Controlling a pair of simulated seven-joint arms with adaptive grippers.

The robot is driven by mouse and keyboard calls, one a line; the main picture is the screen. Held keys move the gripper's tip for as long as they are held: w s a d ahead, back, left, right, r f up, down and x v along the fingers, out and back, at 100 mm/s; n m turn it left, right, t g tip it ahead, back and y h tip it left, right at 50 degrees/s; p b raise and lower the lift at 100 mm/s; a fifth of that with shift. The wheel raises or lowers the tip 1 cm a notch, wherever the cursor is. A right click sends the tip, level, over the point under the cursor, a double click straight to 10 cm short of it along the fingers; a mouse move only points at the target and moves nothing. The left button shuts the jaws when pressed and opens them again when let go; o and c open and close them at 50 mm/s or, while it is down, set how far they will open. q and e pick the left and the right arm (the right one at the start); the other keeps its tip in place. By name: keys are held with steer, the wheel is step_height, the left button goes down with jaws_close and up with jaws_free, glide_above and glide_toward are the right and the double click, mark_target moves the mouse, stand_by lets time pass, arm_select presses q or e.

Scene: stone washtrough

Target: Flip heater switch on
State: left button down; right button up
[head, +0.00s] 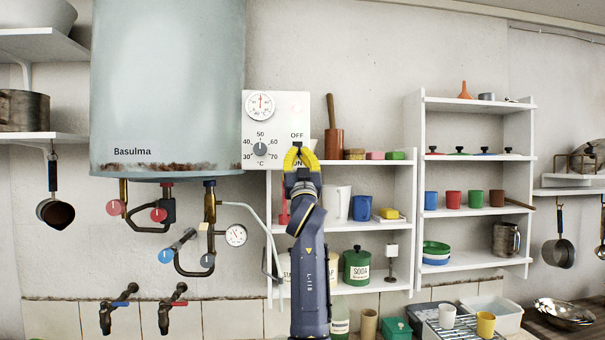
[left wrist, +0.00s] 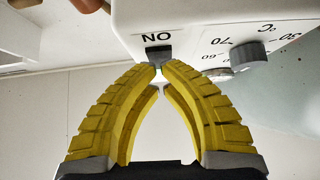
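The white heater control box (head: 282,110) hangs right of the grey-blue water tank (head: 165,90). It carries a round gauge and a temperature dial (head: 260,149). The heater switch sits at the box's lower right under the word OFF; my fingers largely cover it in the head view. In the left wrist view, which is upside down, the dark switch (left wrist: 158,53) shows beside the word ON. My left gripper (head: 299,153) is at the switch, its yellow fingertips (left wrist: 160,68) nearly together with the switch's narrow end between them. My right gripper is out of view.
Wall shelves (head: 345,226) with cups and tins stand close behind and right of my left arm. Pipes and red and blue valves (head: 158,215) hang below the tank. A thin pipe and a small gauge (head: 236,235) are left of my arm.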

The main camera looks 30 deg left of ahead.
arm_select(q)
steer(key=v, duration=1.2)
steer(key=shift+d, duration=0.2)
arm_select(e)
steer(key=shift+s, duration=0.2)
